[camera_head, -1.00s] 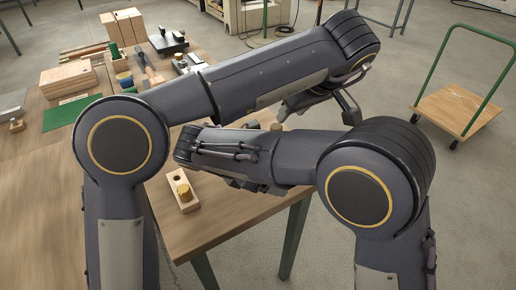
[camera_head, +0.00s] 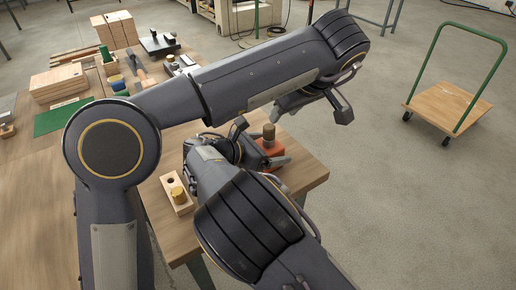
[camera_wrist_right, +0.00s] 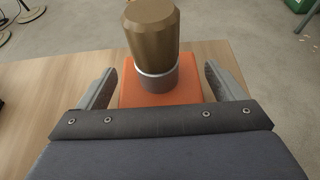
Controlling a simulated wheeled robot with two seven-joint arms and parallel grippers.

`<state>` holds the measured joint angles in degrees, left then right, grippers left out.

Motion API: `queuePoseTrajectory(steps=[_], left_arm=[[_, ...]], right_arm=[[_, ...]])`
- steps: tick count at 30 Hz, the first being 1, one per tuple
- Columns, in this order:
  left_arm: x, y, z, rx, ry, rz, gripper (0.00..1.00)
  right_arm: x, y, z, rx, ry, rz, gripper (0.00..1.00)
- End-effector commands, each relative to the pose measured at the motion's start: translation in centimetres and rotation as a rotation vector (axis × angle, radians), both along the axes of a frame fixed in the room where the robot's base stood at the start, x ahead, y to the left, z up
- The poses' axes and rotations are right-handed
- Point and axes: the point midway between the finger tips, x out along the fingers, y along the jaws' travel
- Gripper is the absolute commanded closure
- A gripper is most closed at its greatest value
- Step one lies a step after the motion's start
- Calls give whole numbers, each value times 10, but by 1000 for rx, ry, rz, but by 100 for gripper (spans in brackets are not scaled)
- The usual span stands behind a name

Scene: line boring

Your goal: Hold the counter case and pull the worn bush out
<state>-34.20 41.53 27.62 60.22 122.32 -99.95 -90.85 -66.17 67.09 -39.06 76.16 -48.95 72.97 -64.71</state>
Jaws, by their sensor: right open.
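The counter case (camera_head: 270,149) is an orange block near the table's right corner, partly hidden by my right gripper. The worn bush (camera_head: 268,132), a brown-bronze cylinder, stands upright in it. In the right wrist view, the bush (camera_wrist_right: 153,28) rises from a silver collar (camera_wrist_right: 158,78) on top of the orange case (camera_wrist_right: 185,92). My right gripper (camera_head: 259,146) is open, one finger on each side of the case; in the right wrist view its fingers (camera_wrist_right: 163,82) appear apart from it. My left gripper (camera_head: 314,112) is empty, fingers spread, above and right of the case.
A wooden block (camera_head: 180,204) with a brass-yellow cylinder (camera_head: 178,194) stands at the table's near edge. Wooden blocks, a green mat (camera_head: 62,118) and tools lie at the far left. My left forearm spans above the table. A trolley (camera_head: 447,104) stands on the floor right.

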Motion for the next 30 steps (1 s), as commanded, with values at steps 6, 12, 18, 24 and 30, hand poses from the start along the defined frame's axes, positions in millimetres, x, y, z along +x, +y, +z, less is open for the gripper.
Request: queuePoseTrajectory(steps=[6,12,18,24,30], left_arm=[[0,0,0,0,0,0,64],[0,0,0,0,0,0,64],[0,0,0,0,0,0,64],[0,0,0,0,0,0,64],[0,0,0,0,0,0,64]], right_arm=[[7,-11,-6,0,2,-1,11],[8,-11,-6,0,1,0,11],[8,-11,-6,0,1,0,31],[8,-11,-6,0,1,0,57],[7,-11,-6,0,1,0,42]])
